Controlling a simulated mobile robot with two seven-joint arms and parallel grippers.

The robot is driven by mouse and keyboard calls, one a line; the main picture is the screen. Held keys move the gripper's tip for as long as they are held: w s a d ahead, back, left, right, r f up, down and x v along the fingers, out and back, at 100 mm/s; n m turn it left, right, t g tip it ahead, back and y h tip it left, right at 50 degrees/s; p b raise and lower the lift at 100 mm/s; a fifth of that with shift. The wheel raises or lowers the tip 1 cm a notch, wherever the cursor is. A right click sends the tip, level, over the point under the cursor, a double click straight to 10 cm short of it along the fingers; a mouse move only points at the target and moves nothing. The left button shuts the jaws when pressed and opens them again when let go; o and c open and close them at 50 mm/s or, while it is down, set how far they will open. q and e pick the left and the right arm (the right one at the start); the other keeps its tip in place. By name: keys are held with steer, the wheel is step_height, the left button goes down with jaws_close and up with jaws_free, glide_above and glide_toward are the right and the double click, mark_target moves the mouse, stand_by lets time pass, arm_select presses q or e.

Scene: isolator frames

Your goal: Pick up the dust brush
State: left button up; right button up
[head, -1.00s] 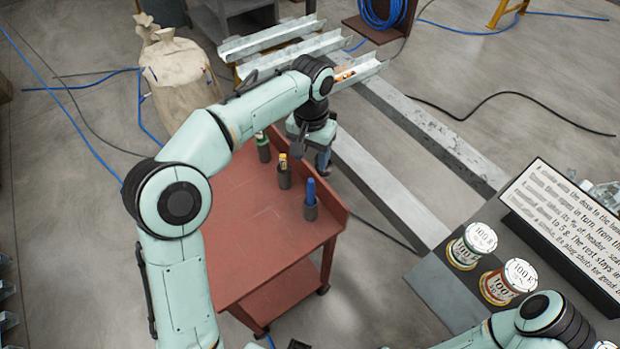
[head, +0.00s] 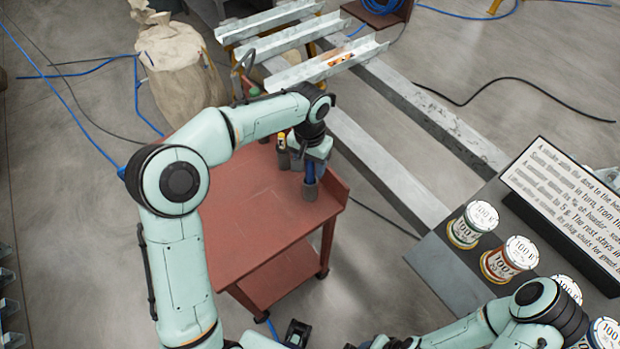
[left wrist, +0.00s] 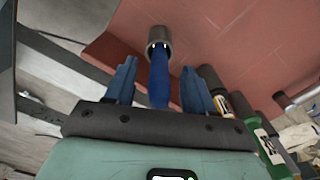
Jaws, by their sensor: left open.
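A tool with a blue handle (head: 309,173) stands upright in a grey cup (head: 310,191) on the red cart; it may be the dust brush, but its lower end is hidden in the cup. My left gripper (head: 318,160) is open at this handle. In the left wrist view the blue handle (left wrist: 158,84) lies between the two blue fingers of the left gripper (left wrist: 158,68), with the grey cup (left wrist: 159,40) beyond. I cannot tell whether a finger touches it.
A yellow-and-black tool (head: 282,140) stands close by on the red cart (head: 250,205); the left wrist view also shows a green one (left wrist: 268,145). The cart has a raised rim. Metal channels (head: 330,65) lie behind, and labelled tins (head: 508,258) stand at the right.

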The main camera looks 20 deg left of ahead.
arm_select(q)
steer(key=shift+f, duration=0.55)
jaws_close()
steer(key=shift+r, duration=0.1)
